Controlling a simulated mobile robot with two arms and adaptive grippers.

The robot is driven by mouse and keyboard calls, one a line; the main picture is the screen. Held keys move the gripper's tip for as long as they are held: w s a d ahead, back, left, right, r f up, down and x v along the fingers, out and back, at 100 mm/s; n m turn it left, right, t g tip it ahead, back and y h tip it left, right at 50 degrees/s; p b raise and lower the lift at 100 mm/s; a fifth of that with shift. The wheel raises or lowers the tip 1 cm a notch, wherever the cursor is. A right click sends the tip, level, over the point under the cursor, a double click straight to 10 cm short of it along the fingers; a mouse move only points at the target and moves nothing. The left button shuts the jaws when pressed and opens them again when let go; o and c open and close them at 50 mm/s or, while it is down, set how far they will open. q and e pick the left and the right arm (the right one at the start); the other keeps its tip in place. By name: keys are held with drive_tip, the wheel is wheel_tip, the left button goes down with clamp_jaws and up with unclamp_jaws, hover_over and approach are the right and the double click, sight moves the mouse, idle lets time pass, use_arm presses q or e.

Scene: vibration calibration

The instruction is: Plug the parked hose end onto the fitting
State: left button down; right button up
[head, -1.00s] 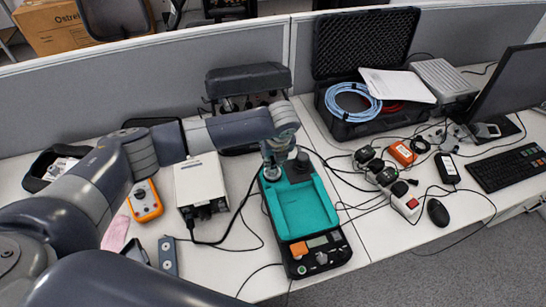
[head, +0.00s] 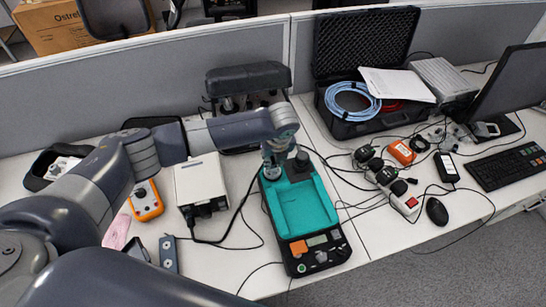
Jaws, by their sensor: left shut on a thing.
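The teal and black calibrator (head: 305,208) lies on the desk in the middle of the head view. A short black cylinder (head: 301,160) stands at its far end; I cannot tell whether it is the fitting. My left gripper (head: 272,172) points down over the calibrator's far left corner, beside this cylinder. It is shut on what looks like the hose end, which is mostly hidden by the fingers. A black hose (head: 241,205) runs from the front of the white box (head: 201,180) up toward the gripper. My right gripper is not in view.
A black case (head: 345,128) with blue cable stands behind right. Plugs and cables (head: 385,180) clutter the right.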

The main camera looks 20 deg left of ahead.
use_arm(q)
drive_tip(key=shift+s+f, duration=0.1)
drive_tip(key=shift+f, duration=0.2)
idle(0.9)
drive_tip(key=shift+m+p, duration=0.3)
drive_tip(key=shift+p, duration=0.15)
drive_tip(key=shift+m, duration=0.3)
drive_tip(key=shift+a+m+h+p, duration=0.1)
drive_tip(key=shift+m+h+p, duration=0.45)
drive_tip(key=shift+m, duration=0.65)
drive_tip(key=shift+m+t, duration=0.3)
drive_tip(key=shift+a+m+h+p, duration=0.1)
drive_tip(key=shift+m+h+p, duration=0.3)
drive_tip(key=shift+m, duration=0.8)
drive_tip(key=shift+m+h, duration=0.25)
drive_tip(key=shift+m, duration=0.45)
